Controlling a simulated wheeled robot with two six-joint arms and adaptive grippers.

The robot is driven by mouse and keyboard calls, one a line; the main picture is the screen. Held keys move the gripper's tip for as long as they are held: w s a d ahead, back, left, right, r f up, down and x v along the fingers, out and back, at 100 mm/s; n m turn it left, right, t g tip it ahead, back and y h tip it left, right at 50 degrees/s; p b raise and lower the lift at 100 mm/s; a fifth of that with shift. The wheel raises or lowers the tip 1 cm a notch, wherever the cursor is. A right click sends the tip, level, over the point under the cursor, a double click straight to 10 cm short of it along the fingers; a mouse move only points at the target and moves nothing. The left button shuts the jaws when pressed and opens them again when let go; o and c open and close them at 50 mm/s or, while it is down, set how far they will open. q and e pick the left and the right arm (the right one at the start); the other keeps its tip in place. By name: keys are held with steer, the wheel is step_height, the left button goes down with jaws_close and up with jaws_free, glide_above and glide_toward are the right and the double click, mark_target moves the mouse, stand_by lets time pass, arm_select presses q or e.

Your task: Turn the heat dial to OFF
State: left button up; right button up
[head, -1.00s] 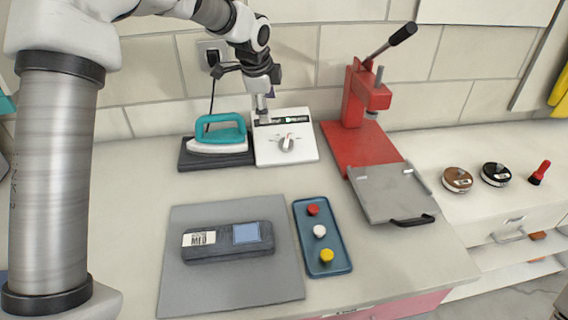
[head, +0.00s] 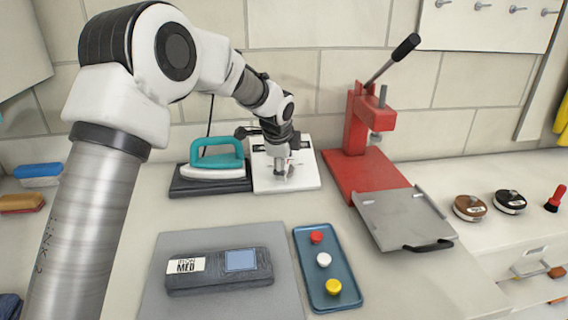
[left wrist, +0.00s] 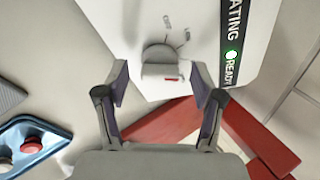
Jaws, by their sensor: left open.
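The heat dial (left wrist: 160,54) is a grey-white knob with a small red mark, on the white heating unit (head: 308,179) beside the iron. In the left wrist view the red mark is on the knob's lower side, and small labels sit around its upper side, too small to read surely. A display strip (left wrist: 231,40) there shows "ATING" and "READY" with a green light. My left gripper (head: 283,178) points down over the dial and mostly hides it in the head view. In the left wrist view its open fingers (left wrist: 160,80) stand on either side of the dial, apart from it. My right gripper is not in view.
A teal iron (head: 217,160) on a dark base stands left of the unit. A red lever press (head: 362,175) with a grey plate (head: 403,212) stands on the right. In front are a blue tray (head: 306,262) with three knobs and a dark grey box (head: 220,270) on a grey mat.

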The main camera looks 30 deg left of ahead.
arm_select(q)
steer(key=shift+c, duration=0.4)
steer(key=c, duration=1.1)
